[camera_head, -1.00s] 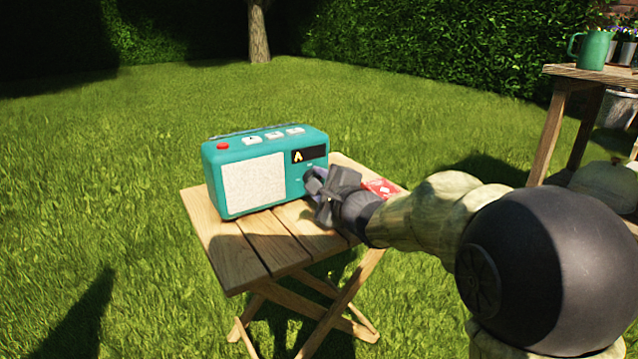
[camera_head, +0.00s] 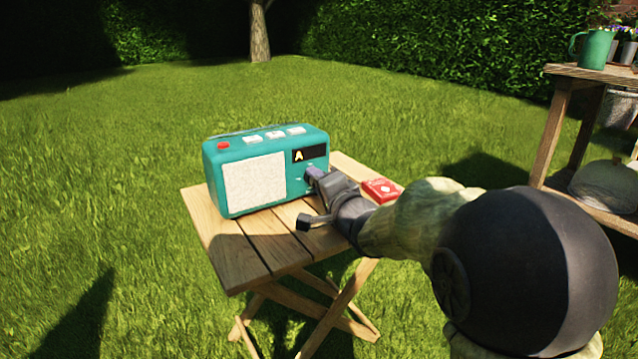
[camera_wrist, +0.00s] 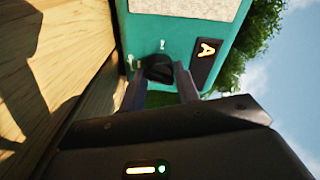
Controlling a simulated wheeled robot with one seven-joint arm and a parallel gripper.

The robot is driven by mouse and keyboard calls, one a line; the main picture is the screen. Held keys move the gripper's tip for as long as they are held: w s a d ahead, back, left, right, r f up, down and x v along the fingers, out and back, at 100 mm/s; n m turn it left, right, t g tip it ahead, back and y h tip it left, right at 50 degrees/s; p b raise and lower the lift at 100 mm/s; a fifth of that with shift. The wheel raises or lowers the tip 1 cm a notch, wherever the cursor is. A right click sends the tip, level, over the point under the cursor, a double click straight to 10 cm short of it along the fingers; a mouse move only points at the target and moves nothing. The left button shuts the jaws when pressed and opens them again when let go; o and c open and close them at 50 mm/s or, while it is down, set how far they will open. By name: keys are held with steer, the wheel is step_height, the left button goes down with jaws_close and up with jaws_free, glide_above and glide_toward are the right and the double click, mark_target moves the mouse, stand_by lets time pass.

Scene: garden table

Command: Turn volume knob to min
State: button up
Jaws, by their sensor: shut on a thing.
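The teal radio (camera_head: 215,167) stands upright on the small wooden folding table, its pale speaker cloth and dark display with a lit "A" facing me. The black volume knob (camera_wrist: 157,68) is on the radio's front, beside the display (camera_wrist: 206,62) in the wrist view. My gripper (camera_head: 313,174) reaches in from the right at the radio's lower right front. It also shows in the wrist view (camera_wrist: 160,78), its two fingers on either side of the knob, shut on it. The head view mostly hides the knob behind the fingers. I cannot read the knob's setting.
The folding table (camera_head: 237,256) has bare slats in front of the radio. A red box (camera_head: 382,190) lies on it right of my gripper. A wooden shelf table (camera_head: 549,130) with a green jug (camera_head: 594,49) stands at the far right. Lawn surrounds the table.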

stand_by(0.4)
steer(key=o, duration=1)
steer(key=shift+c, duration=0.2)
steer(key=shift+s+d, duration=0.2)
steer(key=shift+s, duration=0.2)
steer(key=p+v, duration=0.2)
steer(key=v, duration=1.4)
steer(key=shift+s+p, duration=0.2)
steer(key=shift+p, duration=0.1)
steer(key=shift+d, duration=0.1)
